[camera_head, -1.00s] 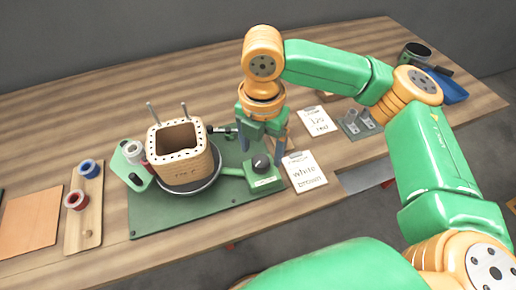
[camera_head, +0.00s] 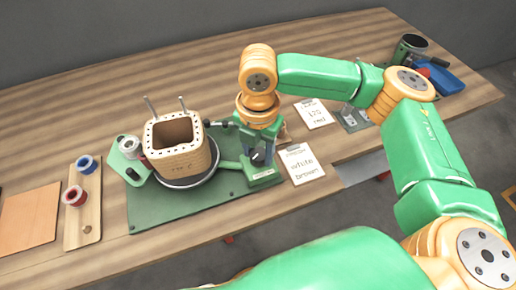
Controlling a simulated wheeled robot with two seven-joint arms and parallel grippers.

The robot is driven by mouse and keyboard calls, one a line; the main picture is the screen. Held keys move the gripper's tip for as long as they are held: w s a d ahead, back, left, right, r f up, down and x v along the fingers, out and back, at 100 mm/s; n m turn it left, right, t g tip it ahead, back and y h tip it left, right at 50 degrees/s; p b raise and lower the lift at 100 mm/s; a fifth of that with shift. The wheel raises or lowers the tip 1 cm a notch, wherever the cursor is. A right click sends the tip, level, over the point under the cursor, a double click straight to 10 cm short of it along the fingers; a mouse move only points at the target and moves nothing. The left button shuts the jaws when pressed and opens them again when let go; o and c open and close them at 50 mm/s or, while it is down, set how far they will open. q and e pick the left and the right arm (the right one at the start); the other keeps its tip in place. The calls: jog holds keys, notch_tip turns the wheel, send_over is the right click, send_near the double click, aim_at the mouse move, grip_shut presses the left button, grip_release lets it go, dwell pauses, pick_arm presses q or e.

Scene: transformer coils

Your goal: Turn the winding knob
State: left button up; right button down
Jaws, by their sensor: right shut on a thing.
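The winding knob (camera_head: 258,157) is a small dark knob on the green box at the right end of the winding machine's green base plate (camera_head: 150,213). My right gripper (camera_head: 258,155) points down over it, with its fingers around the knob and shut on it. The fingers and wrist hide part of the knob. A tan square coil former (camera_head: 182,160) with holes along its rim and two upright metal pins stands on the dark round turntable (camera_head: 200,182), left of the gripper. My left gripper is not in view.
A wooden tray (camera_head: 84,225) with blue and red wire spools lies at the left, beside an orange-brown board (camera_head: 30,215). Label clipboards (camera_head: 302,165) lie right of the knob. A blue dustpan-like thing (camera_head: 448,82) and dark cup stand far right. The table's back left is clear.

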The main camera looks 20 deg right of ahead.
aim_at(258, 153)
jog(key=shift+r+p, duration=0.15)
jog(key=shift+p, duration=0.2)
jog(key=m+p, duration=1.2)
jog(key=p, duration=0.5)
jog(key=shift+r, duration=0.1)
jog(key=shift+m+p, duration=0.45)
jog(key=shift+m, duration=0.55)
jog(key=shift+f+m+p, duration=0.25)
jog(key=shift+m+p, duration=0.05)
jog(key=shift+m, duration=1)
jog(key=shift+w, duration=0.1)
jog(key=shift+c, duration=1.6)
grip_release()
notch_tip(258, 153, up, 7)
jog(key=shift+r+b, duration=0.1)
jog(key=shift+b, duration=0.25)
